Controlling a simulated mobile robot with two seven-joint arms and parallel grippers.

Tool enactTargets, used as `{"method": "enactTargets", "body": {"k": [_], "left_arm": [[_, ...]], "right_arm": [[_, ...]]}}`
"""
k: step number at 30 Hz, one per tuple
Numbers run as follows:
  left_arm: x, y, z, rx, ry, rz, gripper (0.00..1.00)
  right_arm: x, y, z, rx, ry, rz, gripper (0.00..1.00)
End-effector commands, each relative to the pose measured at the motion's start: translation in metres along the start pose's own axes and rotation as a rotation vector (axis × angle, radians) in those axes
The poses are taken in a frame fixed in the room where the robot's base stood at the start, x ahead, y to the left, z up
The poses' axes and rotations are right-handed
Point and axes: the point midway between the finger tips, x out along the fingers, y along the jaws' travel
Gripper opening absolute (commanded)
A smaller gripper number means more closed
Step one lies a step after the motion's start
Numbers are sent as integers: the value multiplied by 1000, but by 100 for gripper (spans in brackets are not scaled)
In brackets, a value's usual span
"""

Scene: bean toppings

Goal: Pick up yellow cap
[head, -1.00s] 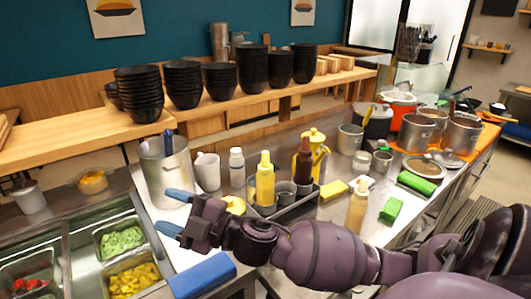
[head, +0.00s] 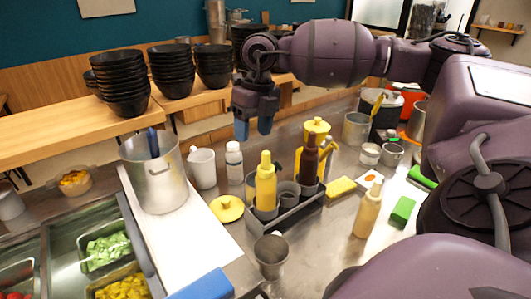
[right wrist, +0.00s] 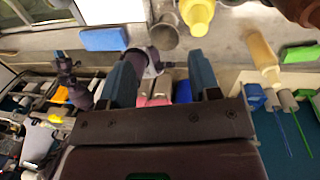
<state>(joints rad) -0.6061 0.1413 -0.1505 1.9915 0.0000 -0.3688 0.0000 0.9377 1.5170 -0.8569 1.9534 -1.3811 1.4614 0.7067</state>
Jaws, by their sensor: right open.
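The yellow cap (head: 228,208) is a round, flat lid with a small knob. It lies on the counter in the head view, left of the yellow squeeze bottle (head: 265,187) and in front of the white bottle (head: 234,162). My right gripper (head: 254,128) hangs fingers down above the back of the counter, higher than the cap and apart from it. Its two blue fingers are open and empty in the right wrist view (right wrist: 163,85). I cannot make out the cap in the right wrist view. My left gripper does not show clearly.
A grey caddy (head: 290,214) with bottles stands right of the cap. A metal pot (head: 154,180), a white mug (head: 202,168) and a metal cup (head: 271,256) stand around it. A blue block (head: 203,286) lies in front. The white board (head: 190,245) has free room.

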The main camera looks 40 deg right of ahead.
Motion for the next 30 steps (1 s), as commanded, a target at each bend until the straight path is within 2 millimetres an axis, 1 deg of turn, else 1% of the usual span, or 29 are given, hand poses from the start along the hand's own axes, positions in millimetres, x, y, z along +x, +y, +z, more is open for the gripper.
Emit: {"method": "enactTargets", "body": {"k": [1, 3, 5, 7, 15, 18, 23, 25, 30], "left_arm": [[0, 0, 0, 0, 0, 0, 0], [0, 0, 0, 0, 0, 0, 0], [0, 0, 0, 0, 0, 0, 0], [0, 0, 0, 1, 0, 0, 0], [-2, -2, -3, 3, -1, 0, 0], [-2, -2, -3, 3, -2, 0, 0], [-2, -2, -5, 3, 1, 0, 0], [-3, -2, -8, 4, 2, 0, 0], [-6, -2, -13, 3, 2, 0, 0]], "right_arm": [[-11, -12, 0, 21, -2, -52, 57], [-21, -25, -1, 45, 0, -105, 57], [-25, -31, -2, 58, 4, -132, 57], [-23, -36, -3, 66, 6, -148, 57], [13, -41, -4, 66, 9, -149, 57], [22, -42, -4, 65, 7, -148, 57], [30, -43, -4, 65, 8, -148, 57], [36, -42, -5, 65, 8, -147, 57], [60, -42, -7, 64, 8, -147, 57]]}}
